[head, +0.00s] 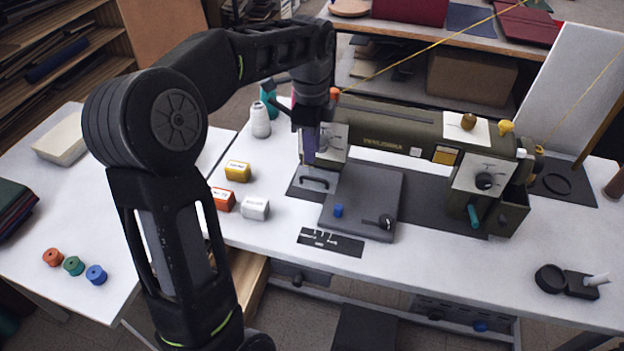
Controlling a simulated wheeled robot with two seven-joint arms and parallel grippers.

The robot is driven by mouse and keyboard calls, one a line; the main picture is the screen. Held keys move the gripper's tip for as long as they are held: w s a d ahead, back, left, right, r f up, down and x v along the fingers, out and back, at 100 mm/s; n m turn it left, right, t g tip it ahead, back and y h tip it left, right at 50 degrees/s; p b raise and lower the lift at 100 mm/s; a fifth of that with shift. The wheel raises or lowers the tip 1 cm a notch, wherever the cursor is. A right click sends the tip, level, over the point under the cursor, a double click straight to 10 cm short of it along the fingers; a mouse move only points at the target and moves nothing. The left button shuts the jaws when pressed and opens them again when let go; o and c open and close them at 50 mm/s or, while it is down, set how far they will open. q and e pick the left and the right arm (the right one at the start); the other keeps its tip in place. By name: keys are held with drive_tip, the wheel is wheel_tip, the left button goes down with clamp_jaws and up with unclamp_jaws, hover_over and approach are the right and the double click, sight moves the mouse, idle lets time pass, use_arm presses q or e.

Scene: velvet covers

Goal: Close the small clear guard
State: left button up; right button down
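An olive sewing machine (400,135) stands on the white table. A small pale, see-through-looking plate with a dark handle (316,180) is low beneath the needle end of the machine. It may be the clear guard, but I cannot tell for sure, nor whether it is open or closed. My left arm reaches over from the left, and my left gripper (309,142) points down at the needle end, just above this plate. Its fingers are small and dark against the machine, so their opening and any contact are unclear. My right gripper is out of view.
A grey plate (365,200) with a black knob and blue block lies before the machine. Yellow (238,171), orange (223,199) and white (255,208) boxes sit to its left. A grey-white thread cone (260,120) stands behind them.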

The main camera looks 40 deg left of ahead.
sight(312, 178)
use_arm(q)
drive_tip(key=shift+f, duration=0.1)
idle(0.3)
wheel_tip(312, 178, down, 8)
drive_tip(key=shift+r+p, duration=0.2)
drive_tip(key=shift+p, duration=0.15)
clamp_jaws()
idle(0.5)
